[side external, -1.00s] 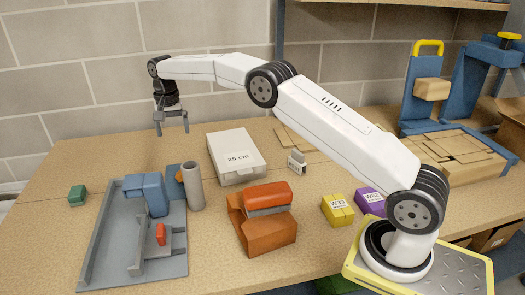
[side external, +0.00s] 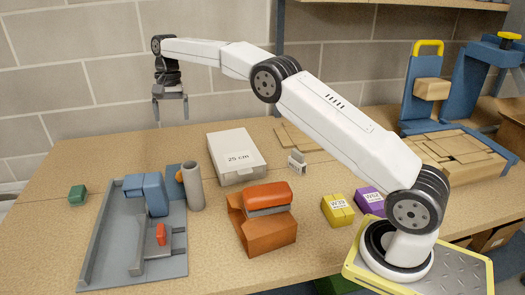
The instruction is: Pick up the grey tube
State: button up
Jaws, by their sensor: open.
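The grey tube (side external: 193,187) stands upright on the table, close against the right side of the blue and grey fixture (side external: 133,267). An orange round part shows at its left, near its top. My gripper (side external: 171,119) points down with its fingers apart and nothing between them. In the picture it is above and a little left of the tube, clear of the table. Its exact depth relative to the tube is hard to tell.
A white box marked 25 cm (side external: 237,171) lies right of the tube. An orange holder (side external: 270,240), a yellow block (side external: 337,216) and a purple block (side external: 369,202) stand further right. A small green block (side external: 77,194) sits left. A brick wall rises behind.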

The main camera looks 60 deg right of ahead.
jog(key=s+y, duration=0.1)
jog(key=m+t+y, duration=0.2)
jog(key=m+y, duration=0.5)
jog(key=y, duration=0.4)
send_over(185, 174)
jog(key=d, duration=0.5)
jog(key=s+d+r+m+t+y, duration=0.1)
jog(key=s+d+m+t+y, duration=0.15)
jog(key=m+t, duration=0.55)
notch_tip(185, 174, down, 14)
jog(key=w+a, duration=0.1)
jog(key=a, duration=0.1)
jog(key=shift+f+h, duration=0.1)
jog(key=shift+h, duration=0.15)
jog(key=shift+x, duration=2.6)
